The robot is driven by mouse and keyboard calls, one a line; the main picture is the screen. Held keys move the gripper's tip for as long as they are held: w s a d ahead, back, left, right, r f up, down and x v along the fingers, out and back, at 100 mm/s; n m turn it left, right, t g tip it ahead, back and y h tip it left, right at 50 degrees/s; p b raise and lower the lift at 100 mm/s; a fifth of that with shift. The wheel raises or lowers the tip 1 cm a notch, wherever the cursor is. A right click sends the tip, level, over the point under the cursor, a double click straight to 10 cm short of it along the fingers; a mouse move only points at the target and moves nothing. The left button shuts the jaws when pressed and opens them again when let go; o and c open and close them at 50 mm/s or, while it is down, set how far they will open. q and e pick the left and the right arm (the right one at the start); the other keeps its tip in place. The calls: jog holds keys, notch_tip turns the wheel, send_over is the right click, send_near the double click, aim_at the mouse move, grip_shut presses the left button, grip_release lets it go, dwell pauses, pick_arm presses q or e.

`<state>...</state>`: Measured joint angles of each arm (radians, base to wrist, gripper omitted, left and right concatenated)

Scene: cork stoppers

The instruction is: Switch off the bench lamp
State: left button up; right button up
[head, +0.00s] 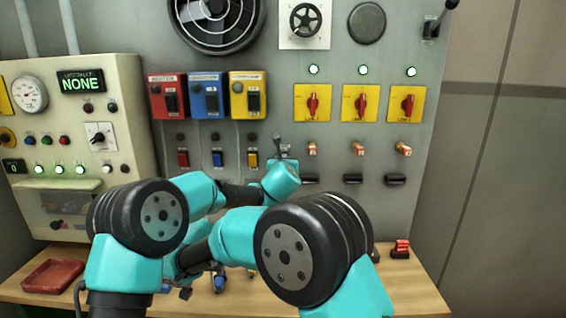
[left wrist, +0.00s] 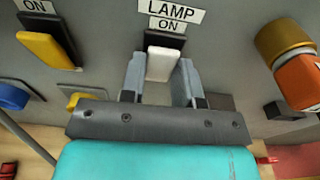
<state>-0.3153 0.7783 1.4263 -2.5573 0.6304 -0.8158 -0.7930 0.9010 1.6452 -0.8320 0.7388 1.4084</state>
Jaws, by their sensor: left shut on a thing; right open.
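The lamp switch (left wrist: 161,63) is a white lever on a black base. It sits under a "LAMP" label (left wrist: 171,11) and a small "ON" label on the grey panel. My left gripper (left wrist: 160,82) is shut on the white lever, with a finger on each side. In the head view my left gripper (head: 283,148) is at the panel and hides the switch. My right gripper (head: 174,290) is open, low over the bench and partly hidden by my right arm. I cannot make out the lamp itself.
Yellow (head: 252,158), blue (head: 217,158) and red (head: 183,158) switches are left of the lamp switch. An orange-tipped fitting (head: 312,148) is close on its right. Small items, a red tray (head: 52,276) and a red block (head: 400,249) lie on the wooden bench.

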pick_arm(q)
jog(key=shift+a+t, duration=0.1)
jog(key=shift+t, duration=0.4)
jog(key=o, duration=0.9)
jog(key=shift+f, duration=0.1)
jog(key=shift+s, duration=0.15)
jog(key=shift+s, duration=3.65)
